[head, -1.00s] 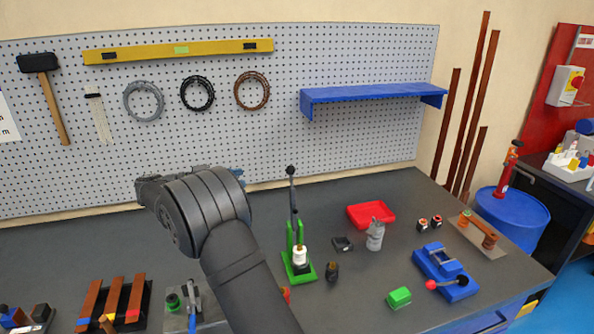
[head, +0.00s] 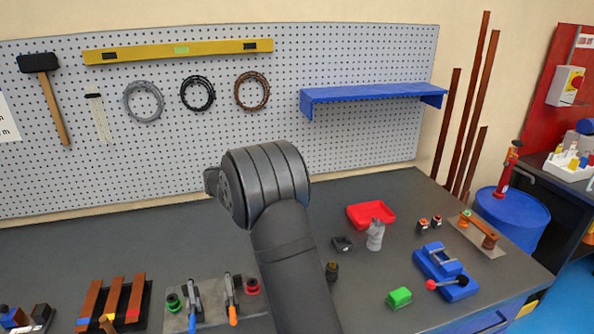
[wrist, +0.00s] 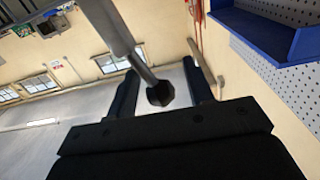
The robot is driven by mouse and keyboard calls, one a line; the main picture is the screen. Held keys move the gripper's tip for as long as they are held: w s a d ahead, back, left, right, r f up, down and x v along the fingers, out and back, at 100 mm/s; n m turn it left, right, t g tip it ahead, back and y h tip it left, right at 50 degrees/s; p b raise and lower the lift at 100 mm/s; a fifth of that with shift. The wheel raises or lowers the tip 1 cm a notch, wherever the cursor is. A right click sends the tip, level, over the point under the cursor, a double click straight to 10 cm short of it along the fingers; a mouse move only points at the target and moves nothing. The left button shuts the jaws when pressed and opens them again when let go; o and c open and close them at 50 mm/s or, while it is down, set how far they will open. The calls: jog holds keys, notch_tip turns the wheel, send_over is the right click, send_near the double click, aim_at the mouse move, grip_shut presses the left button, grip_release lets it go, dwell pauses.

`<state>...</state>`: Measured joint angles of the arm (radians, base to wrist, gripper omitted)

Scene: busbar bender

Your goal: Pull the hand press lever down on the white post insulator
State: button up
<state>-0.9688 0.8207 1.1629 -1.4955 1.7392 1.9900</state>
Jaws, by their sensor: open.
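The hand press lever shows in the wrist view as a grey rod with a dark round knob (wrist: 160,94). My gripper (wrist: 160,68) is open, with its two dark fingers left and right of the knob. The knob appears between them in the picture, with a gap on each side; I cannot tell its exact depth. In the head view my arm hides the green press, the white post insulator and the gripper's fingers.
Right of my arm are a dark small block (head: 342,243), a grey cylinder (head: 375,235), a red tray (head: 371,215), a green block (head: 399,298) and a blue vise-like fixture (head: 446,272). A blue shelf (head: 372,92) hangs on the pegboard behind.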

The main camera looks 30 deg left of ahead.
jog(key=shift+w+d, duration=0.2)
grip_shut()
jog(key=s+d+f+m, duration=0.1)
jog(key=s+d+m, duration=0.7)
jog(key=shift+f, duration=0.25)
dwell(0.6)
